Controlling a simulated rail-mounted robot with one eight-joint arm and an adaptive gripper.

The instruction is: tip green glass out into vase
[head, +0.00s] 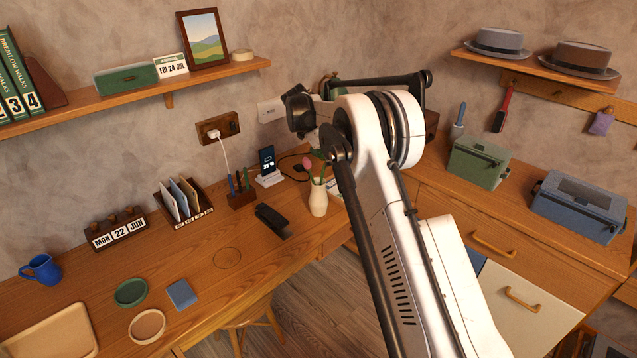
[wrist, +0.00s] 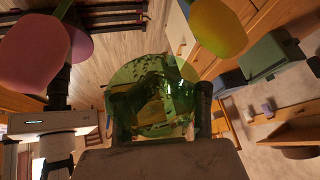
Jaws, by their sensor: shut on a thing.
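The cream vase (head: 318,201) stands upright on the wooden desk, left of my arm, with a pink tulip (head: 307,164) and green stems in it. In the wrist view my gripper (wrist: 160,118) is shut on the clear green glass (wrist: 152,92), with a finger on either side. Pink blooms (wrist: 32,48) and a yellow bloom (wrist: 218,26) show large near the glass in that view. The vase's body is not clear there. In the head view my arm's links mostly hide the gripper and glass, above and behind the vase. I cannot tell the glass's contents.
A phone on a stand (head: 268,170), a pen holder (head: 241,197) and a black stapler-like object (head: 273,220) stand left of the vase. A shelf (head: 150,92) runs above the desk. Green (head: 478,163) and blue (head: 580,205) boxes sit on the right counter.

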